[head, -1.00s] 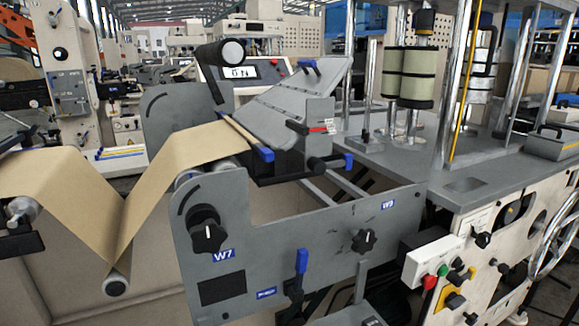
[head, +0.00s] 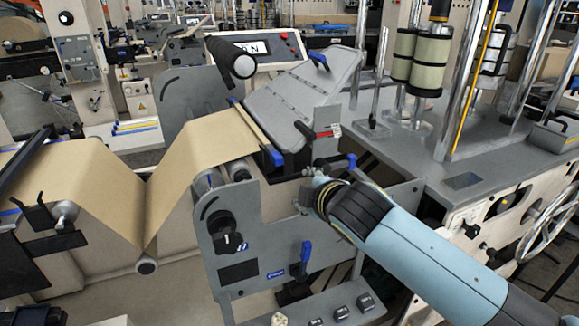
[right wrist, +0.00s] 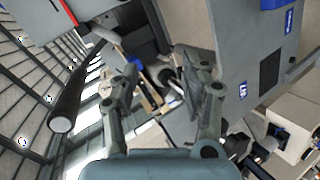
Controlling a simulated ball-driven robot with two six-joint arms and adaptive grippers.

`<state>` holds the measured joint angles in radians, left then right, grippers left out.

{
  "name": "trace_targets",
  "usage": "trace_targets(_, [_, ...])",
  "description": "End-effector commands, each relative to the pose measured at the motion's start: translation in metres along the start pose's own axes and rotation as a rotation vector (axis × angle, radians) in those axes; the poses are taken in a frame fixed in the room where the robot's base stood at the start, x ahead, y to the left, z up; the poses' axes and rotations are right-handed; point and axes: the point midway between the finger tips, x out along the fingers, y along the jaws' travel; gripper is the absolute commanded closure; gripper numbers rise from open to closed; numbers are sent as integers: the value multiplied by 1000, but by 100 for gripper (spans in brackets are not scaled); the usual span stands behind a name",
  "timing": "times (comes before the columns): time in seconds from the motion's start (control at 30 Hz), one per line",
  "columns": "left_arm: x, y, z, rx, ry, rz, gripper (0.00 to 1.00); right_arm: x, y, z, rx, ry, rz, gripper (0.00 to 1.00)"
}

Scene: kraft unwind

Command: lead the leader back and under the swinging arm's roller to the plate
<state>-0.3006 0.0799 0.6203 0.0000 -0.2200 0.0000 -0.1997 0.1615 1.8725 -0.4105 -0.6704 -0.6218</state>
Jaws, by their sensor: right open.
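The tan kraft web (head: 190,160) comes in from the left in the head view. It dips around a low roller (head: 146,265) and rises over grey rollers (head: 236,170) to a pale strip with a blue end (head: 272,158), at the edge of a tilted grey plate (head: 305,88). A black swinging arm with a roller (head: 238,64) stands above the web. My right gripper (head: 318,192) is beside the frame's right side, below the plate, its fingers small and partly hidden. In the right wrist view my right gripper (right wrist: 162,88) is open, with nothing held between its fingers. My left gripper is not in view.
A side plate with a black knob (head: 224,235) and a blue lever (head: 305,252) stands in front. Upright posts and roll stacks (head: 428,62) stand on the grey bench (head: 480,150) at right. A black cylinder (right wrist: 75,95) shows close in the right wrist view.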

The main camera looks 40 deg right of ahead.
Motion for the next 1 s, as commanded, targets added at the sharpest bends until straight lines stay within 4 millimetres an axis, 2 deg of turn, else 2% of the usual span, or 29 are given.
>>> trace_targets(0.03, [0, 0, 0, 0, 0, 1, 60, 16, 14, -10, -100, 37, 60, 54])
trace_targets(0.1, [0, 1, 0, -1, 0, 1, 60, 30, 25, -20, -217, 79, 126, 54])
trace_targets(0.23, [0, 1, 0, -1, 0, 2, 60, 42, 36, -32, -330, 120, 189, 54])
trace_targets(0.47, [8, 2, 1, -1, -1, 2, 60, 58, 38, -36, -344, 126, 197, 54])
trace_targets(0.7, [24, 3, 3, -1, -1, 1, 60, 88, 43, -40, -342, 125, 197, 54])
trace_targets(1.0, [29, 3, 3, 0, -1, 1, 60, 115, 49, -45, -341, 125, 195, 54])
